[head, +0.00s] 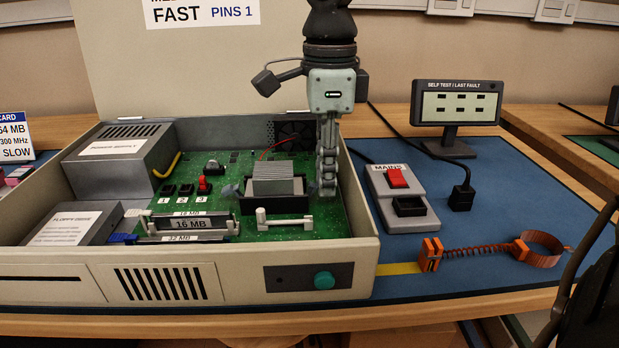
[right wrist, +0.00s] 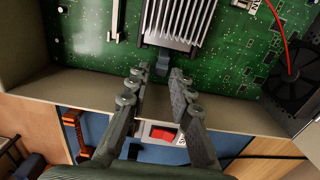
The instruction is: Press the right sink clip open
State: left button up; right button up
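The heatsink (head: 276,178) stands in a black socket on the green board in the open computer case. In the right wrist view its fins (right wrist: 177,20) are at the top. The right sink clip (right wrist: 162,64), a small blue-grey tab, sticks out from the sink's near edge there. In the head view my gripper largely hides that clip. My right gripper (head: 327,190) points down at the sink's right side. In the right wrist view my right gripper (right wrist: 156,76) is open, with fingertips apart on either side of the clip's line. I cannot tell if it touches. My left gripper is out of view.
The case's right wall (head: 360,200) is close to my right gripper. A fan (head: 296,135) with a red wire is behind. A white lever (head: 284,220) lies in front of the sink. A mains switch box (head: 402,205) and a coiled strap (head: 490,250) are on the blue mat.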

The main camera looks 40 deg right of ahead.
jog(key=shift+r, duration=0.15)
jog(key=shift+r+p, duration=2.25)
jog(key=shift+r, duration=1.15)
